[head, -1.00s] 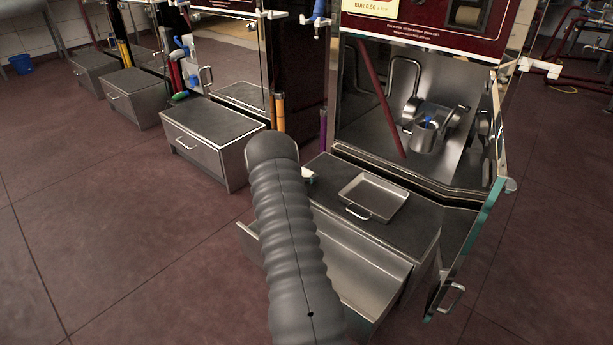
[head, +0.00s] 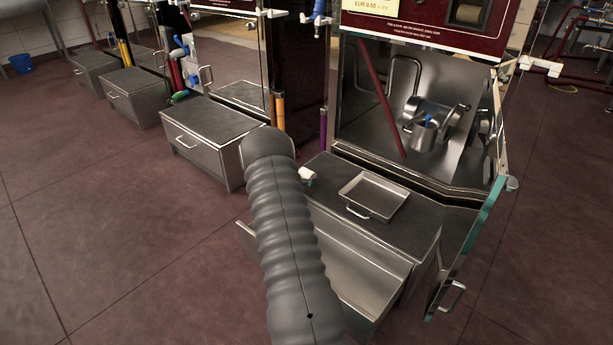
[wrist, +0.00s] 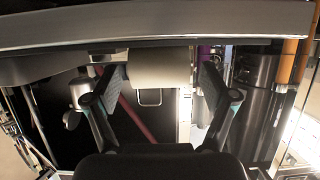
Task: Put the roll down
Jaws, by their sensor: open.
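A pale cream roll (wrist: 158,68) lies crosswise between the fingers of my gripper (wrist: 157,78) in the wrist view. The fingers are open, one beside each end of the roll. I cannot tell whether they touch it. In the head view a small white end of the roll (head: 306,174) shows just right of my grey arm, at the left edge of the dark-topped bench (head: 400,222). My arm hides my gripper and the rest of the roll there. I cannot tell surely whether the roll rests on the bench top.
A shallow metal tray (head: 374,194) sits on the bench top. The bench drawer (head: 345,262) is pulled open below it. A glass-edged door (head: 470,245) stands open at the right. Purple (head: 323,139) and orange (head: 280,111) tubes stand behind. The floor at left is clear.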

